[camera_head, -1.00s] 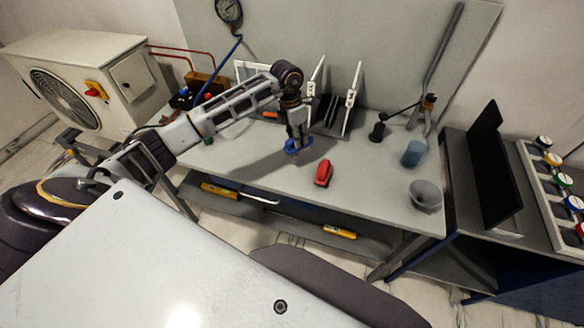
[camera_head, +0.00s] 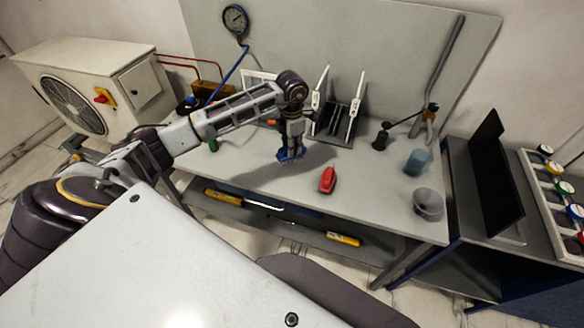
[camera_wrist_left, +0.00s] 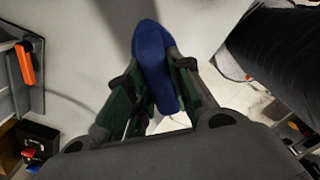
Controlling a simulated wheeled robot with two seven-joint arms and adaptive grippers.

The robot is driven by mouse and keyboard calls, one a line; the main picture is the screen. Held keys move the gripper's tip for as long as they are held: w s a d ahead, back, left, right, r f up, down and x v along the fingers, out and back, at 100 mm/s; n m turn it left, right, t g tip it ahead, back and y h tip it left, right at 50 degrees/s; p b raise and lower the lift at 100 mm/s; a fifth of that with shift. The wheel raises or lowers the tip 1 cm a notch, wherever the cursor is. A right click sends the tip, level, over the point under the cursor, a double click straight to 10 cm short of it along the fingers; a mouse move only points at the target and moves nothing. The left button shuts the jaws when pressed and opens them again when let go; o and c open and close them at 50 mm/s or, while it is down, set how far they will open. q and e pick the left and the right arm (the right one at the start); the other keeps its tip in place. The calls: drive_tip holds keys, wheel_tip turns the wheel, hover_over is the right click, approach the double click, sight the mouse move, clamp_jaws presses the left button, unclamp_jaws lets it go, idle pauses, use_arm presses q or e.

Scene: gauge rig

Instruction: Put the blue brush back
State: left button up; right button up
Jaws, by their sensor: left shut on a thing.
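My left gripper (camera_head: 291,150) is shut on the blue brush (camera_head: 289,156) above the workbench (camera_head: 250,168). In the left wrist view the brush (camera_wrist_left: 153,60) is a rounded dark blue body between the two green-padded fingers (camera_wrist_left: 158,100). Its underside is hidden in both views. In the head view a shadow falls on the bench around it, and I cannot tell how high it is held. My right gripper is not in view.
A red brush-like object (camera_head: 328,180) lies on the bench just right of my left gripper. A black and white rack (camera_head: 338,118) stands behind. A blue cup (camera_head: 416,162) and grey bowl (camera_head: 428,204) stand at the right. The bench front is mostly clear.

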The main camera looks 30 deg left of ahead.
use_arm(q)
drive_tip(key=shift+f+p, duration=0.45)
drive_tip(key=shift+f, duration=2.15)
drive_tip(key=shift+f, duration=0.1)
drive_tip(key=shift+f+p, duration=0.3)
drive_tip(key=shift+f, duration=1.45)
drive_tip(key=shift+f, duration=0.15)
drive_tip(key=o, duration=0.9)
